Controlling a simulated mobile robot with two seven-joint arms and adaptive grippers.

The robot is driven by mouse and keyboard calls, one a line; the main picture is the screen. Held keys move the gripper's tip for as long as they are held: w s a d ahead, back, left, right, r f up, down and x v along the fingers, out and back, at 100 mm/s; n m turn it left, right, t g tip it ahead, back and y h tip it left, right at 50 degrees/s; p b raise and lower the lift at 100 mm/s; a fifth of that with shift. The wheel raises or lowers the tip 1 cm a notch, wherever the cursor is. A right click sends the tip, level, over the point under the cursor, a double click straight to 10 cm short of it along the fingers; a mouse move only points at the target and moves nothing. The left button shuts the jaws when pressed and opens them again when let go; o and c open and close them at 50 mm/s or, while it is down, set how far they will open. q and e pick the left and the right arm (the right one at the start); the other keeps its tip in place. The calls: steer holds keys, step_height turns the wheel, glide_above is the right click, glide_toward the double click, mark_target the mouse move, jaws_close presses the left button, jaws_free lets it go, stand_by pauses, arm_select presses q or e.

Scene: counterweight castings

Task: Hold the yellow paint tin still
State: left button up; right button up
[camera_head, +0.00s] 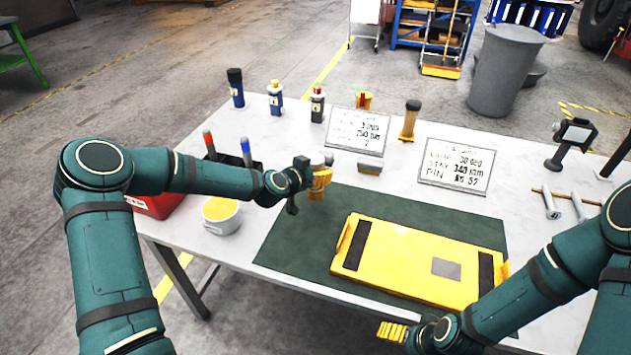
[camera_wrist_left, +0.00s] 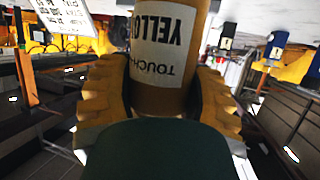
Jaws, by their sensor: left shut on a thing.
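The yellow paint tin (camera_wrist_left: 165,62) fills the middle of the left wrist view. Its white label reads "YELLOW" and "TOUCH", upside down in that picture. My left gripper (camera_head: 318,184) is shut on the tin, with one ridged yellow finger on each side of it. In the head view the gripper is over the back left edge of the dark green mat (camera_head: 290,240), and its fingers hide most of the tin. I cannot tell whether the tin touches the table. My right gripper (camera_head: 392,331) is low at the front of the mat, apart from the tin; its opening is unclear.
A yellow casting (camera_head: 400,262) with black strips lies on the mat. A white pot with yellow contents (camera_head: 221,222) and a red box (camera_head: 160,205) stand left. Bottles (camera_head: 276,102) and two sign plates (camera_head: 455,172) stand behind. Small metal parts (camera_head: 551,204) lie right.

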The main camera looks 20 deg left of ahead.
mark_target(317, 157)
arm_select(q)
steer(key=shift+r, duration=2.4)
steer(key=o, duration=0.7)
steer(key=c, duration=0.7)
